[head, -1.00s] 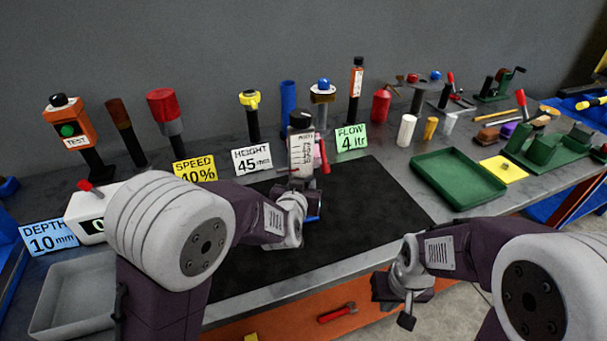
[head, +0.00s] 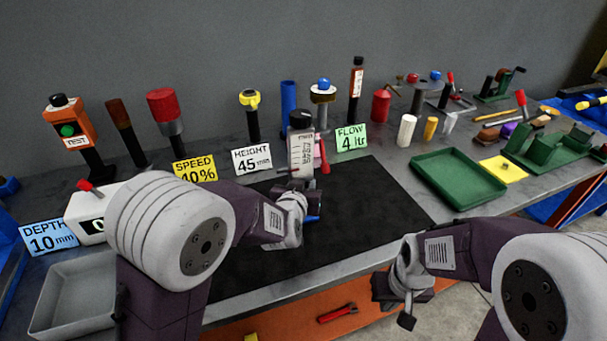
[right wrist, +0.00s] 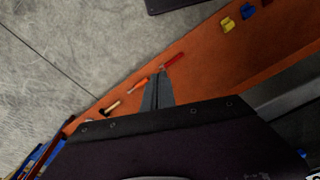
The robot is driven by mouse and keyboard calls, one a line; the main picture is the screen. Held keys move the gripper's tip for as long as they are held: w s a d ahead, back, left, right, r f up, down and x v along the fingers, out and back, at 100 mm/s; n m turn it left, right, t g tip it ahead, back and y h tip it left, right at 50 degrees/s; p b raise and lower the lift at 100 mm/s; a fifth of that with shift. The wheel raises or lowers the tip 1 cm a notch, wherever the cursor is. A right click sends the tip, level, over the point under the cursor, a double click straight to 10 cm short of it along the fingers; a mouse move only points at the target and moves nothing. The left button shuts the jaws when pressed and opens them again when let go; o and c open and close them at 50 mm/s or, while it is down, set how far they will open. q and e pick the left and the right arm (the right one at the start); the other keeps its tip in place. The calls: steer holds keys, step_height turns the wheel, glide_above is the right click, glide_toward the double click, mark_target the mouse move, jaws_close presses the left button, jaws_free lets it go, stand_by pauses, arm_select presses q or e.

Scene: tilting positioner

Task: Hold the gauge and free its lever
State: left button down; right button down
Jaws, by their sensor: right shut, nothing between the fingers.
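The gauge (head: 301,156) is a whitish upright block with a scale on its face and a black top. It stands at the back edge of the black mat (head: 365,205) in the head view. A red lever (head: 323,157) is at its right side. My left gripper (head: 296,186) is just in front of the gauge's lower part; my own wrist hides its fingers, so I cannot tell whether it grips. My right gripper (head: 405,306) is shut and empty, low in front of the bench's front edge. Its closed fingers (right wrist: 157,92) show in the right wrist view.
Sign cards, including a green FLOW card (head: 351,138) and a white HEIGHT card (head: 252,158), stand beside the gauge. Several upright tools line the back. A green tray (head: 457,181) is at right, a grey tray (head: 73,296) at left. The mat's right part is clear.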

steer(key=w+r+n+g+y, duration=0.1)
steer(key=w+r+g+y, duration=0.1)
steer(key=w+y, duration=0.1)
steer(key=w+r+n+g+y, duration=0.1)
steer(key=w+r+g+y, duration=0.1)
steer(key=w+r+y, duration=0.1)
steer(key=w+r+n+g+y, duration=0.1)
steer(key=w+r+g+y, duration=0.1)
steer(key=w+r+y, duration=0.1)
steer(key=shift+r, duration=0.1)
steer(key=w+r+m+t+y, duration=0.4)
steer(key=w+r+t+y, duration=0.4)
steer(key=w+r, duration=0.5)
steer(key=shift+w+d+r+y, duration=0.2)
steer(key=shift+w+r+y, duration=0.25)
steer(key=shift+w, duration=0.7)
steer(key=shift+f, duration=0.1)
